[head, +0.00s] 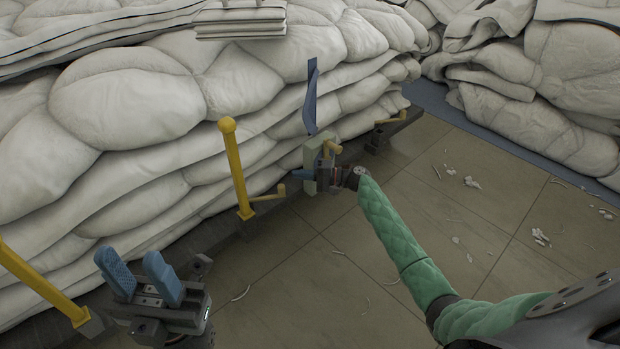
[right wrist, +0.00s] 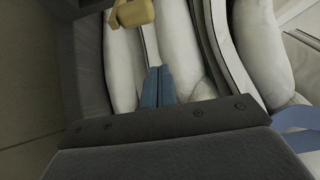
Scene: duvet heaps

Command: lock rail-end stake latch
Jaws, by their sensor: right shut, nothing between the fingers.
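A yellow stake (head: 234,165) with a round knob stands in the dark rail (head: 265,222) along the foot of the duvet heap, leaning slightly left. A yellow latch lever (head: 268,195) sticks out right from beside its base. My left gripper (head: 130,262) is open and empty at lower left. Whether the latch is locked I cannot tell.
Another yellow stake (head: 40,283) stands at lower left, near my left gripper. Another yellow lever (head: 391,120) is farther along the rail. White duvets (head: 130,95) bulge behind the rail. The tiled floor (head: 440,185) has small scraps.

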